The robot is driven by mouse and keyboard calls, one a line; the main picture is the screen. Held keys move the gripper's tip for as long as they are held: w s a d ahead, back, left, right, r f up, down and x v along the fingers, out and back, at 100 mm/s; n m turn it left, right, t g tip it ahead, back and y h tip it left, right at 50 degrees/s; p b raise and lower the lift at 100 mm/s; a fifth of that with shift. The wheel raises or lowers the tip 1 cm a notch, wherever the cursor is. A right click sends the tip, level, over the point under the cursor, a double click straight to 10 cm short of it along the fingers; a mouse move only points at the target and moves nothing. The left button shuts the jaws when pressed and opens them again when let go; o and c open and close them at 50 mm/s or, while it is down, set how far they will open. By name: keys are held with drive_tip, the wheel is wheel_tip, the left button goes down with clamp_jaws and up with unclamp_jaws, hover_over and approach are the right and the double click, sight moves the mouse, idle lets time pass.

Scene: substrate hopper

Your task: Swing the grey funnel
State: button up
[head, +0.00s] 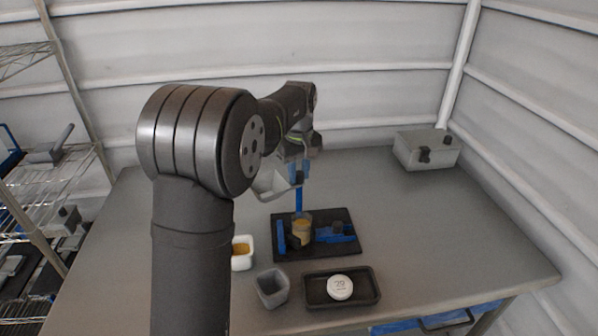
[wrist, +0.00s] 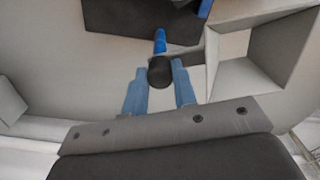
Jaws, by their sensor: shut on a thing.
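The grey funnel (head: 272,184), a square hopper with sloping walls, is at the left of a blue post (head: 298,201), raised above the dark base plate (head: 347,247). In the wrist view the funnel (wrist: 262,52) is at the upper right, beside my fingers. My gripper (head: 298,169) is at the funnel, over the post. In the wrist view its blue fingers (wrist: 160,85) are shut on a dark round knob (wrist: 160,72), which appears joined to the funnel by a grey bar. The blue post (wrist: 160,42) shows just beyond the knob. My arm covers part of the funnel in the head view.
A clear jar of tan material (head: 302,230) and blue parts (head: 334,235) stand on the base plate. A white cup of grain (head: 242,262), a grey cup (head: 272,290) and a dark tray (head: 315,299) holding a white disc (head: 340,287) are in front.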

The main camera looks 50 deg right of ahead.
drive_tip(key=m, duration=0.4)
drive_tip(key=shift+m, duration=0.3)
drive_tip(key=o, duration=0.7)
drive_tip(key=shift+r, duration=0.1)
drive_tip(key=shift+r, duration=3.45)
drive_tip(key=shift+f, duration=0.1)
